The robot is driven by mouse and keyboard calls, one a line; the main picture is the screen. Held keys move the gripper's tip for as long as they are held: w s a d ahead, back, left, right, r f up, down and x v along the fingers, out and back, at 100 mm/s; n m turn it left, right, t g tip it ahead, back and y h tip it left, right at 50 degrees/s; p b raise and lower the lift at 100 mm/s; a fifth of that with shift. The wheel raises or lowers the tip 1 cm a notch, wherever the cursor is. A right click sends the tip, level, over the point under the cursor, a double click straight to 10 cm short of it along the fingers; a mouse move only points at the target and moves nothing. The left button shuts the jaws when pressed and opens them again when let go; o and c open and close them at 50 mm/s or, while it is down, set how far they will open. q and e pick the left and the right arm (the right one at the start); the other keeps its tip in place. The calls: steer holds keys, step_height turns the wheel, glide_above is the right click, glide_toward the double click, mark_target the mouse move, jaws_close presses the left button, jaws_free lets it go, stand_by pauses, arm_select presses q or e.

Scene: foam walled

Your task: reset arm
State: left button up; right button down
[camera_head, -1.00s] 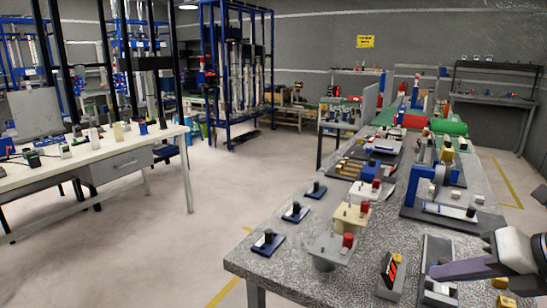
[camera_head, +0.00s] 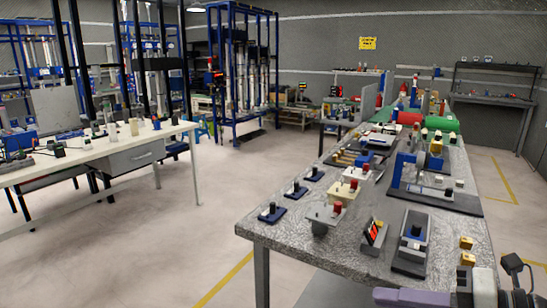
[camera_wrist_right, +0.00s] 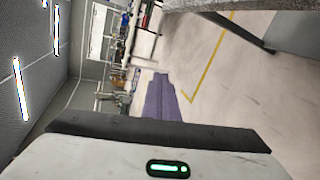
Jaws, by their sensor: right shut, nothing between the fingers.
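My right gripper (camera_head: 378,296) shows as a purple finger shape at the bottom right of the head view, at the near end of the grey table (camera_head: 300,238). It looks lower than the table top and holds nothing. In the right wrist view the purple fingers (camera_wrist_right: 165,84) are together, with pale floor and the room behind them. My left gripper is in neither view.
A white bench (camera_head: 100,150) stands at the left. The floor between is clear.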

step_height(320, 180, down, 15)
steer(key=d+m+t+h, duration=0.1)
steer(key=m+t+h, duration=0.6)
steer(key=m, duration=1.3)
steer(key=s+a+f+m+g+h, duration=0.1)
steer(key=s+a+f+m+g, duration=0.1)
steer(key=s+f, duration=0.6)
steer(key=s+a+f+m+g+h, duration=0.1)
steer(key=s+a+f+m+g, duration=0.2)
steer(key=s+f+m, duration=0.4)
step_height(320, 180, down, 5)
steer(key=s+g, duration=0.1)
steer(key=s, duration=0.1)
steer(key=shift+s+f, duration=0.2)
steer(key=shift+s, duration=0.1)
